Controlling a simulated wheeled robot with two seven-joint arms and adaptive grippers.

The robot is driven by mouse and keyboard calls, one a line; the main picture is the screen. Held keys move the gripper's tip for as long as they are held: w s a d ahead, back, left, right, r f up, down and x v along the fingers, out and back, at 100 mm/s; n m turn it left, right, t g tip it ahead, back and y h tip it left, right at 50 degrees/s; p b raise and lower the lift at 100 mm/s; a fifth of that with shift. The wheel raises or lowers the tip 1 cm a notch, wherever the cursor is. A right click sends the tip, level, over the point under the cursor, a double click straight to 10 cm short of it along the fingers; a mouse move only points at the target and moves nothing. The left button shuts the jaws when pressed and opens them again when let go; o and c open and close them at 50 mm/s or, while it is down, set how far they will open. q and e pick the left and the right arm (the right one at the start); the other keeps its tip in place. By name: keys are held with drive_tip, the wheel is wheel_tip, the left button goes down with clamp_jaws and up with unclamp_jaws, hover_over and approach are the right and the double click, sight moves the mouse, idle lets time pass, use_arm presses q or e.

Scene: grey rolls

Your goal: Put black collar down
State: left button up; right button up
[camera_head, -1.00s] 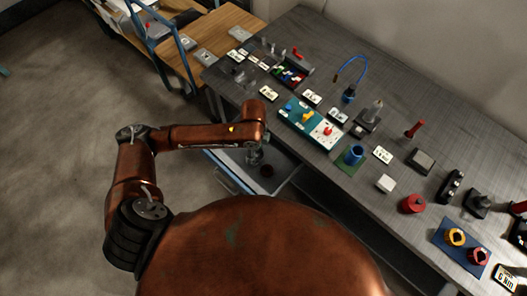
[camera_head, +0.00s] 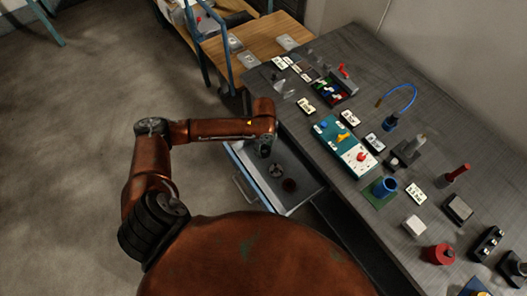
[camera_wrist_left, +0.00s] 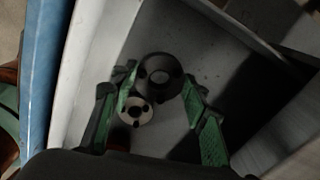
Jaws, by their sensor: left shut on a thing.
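The black collar (camera_wrist_left: 160,72), a dark ring with a central hole, shows between the fingertips of my left gripper (camera_wrist_left: 161,85) in the left wrist view. The gripper's green-padded fingers are shut on it, over an open drawer (camera_wrist_left: 210,55). A pale round flange with small dark holes (camera_wrist_left: 134,112) shows beside the left finger. In the head view my left gripper (camera_head: 264,151) is over the drawer (camera_head: 302,176), and the collar is too small and dark to make out. My right gripper is not in view.
A wooden table (camera_head: 262,45) stands behind.

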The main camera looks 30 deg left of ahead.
use_arm(q)
drive_tip(key=shift+w+a+f, duration=0.2)
drive_tip(key=shift+a+f, duration=0.15)
drive_tip(key=shift+f, duration=0.05)
wheel_tip(320, 180, down, 3)
drive_tip(key=shift+a+f+b, duration=0.1)
drive_tip(key=shift+f+b, duration=0.1)
drive_tip(key=shift+b, duration=0.6)
drive_tip(key=shift+r, duration=0.1)
drive_tip(key=o, duration=1.4)
wheel_tip(320, 180, up, 12)
drive_tip(key=p, duration=0.3)
